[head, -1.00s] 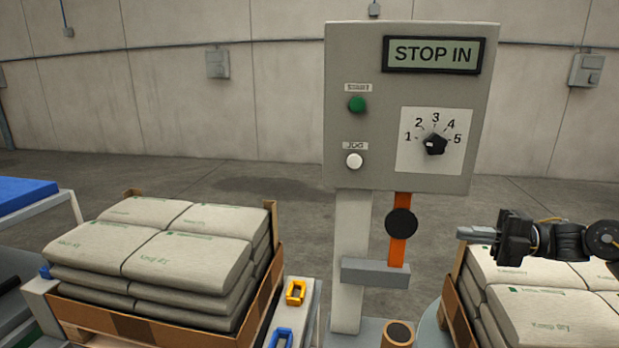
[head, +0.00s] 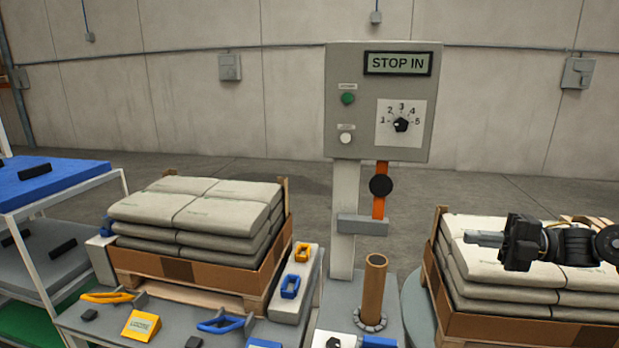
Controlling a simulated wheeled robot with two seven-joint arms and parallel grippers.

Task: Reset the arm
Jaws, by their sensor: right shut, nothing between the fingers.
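My right gripper (head: 485,239) is shut and empty. It points left in front of the right-hand bag stack (head: 478,226), apart from the control panel (head: 378,100). The panel's display (head: 398,63) reads STOP IN. My left gripper is out of the picture.
A left bag stack (head: 190,205) sits in a low cardboard-sided pallet. An orange lever with a black knob (head: 381,186) is below the panel. A brown tube (head: 375,285) stands upright. Yellow and blue handles (head: 108,297) lie on the front bench. A blue-topped rack (head: 50,180) is at left.

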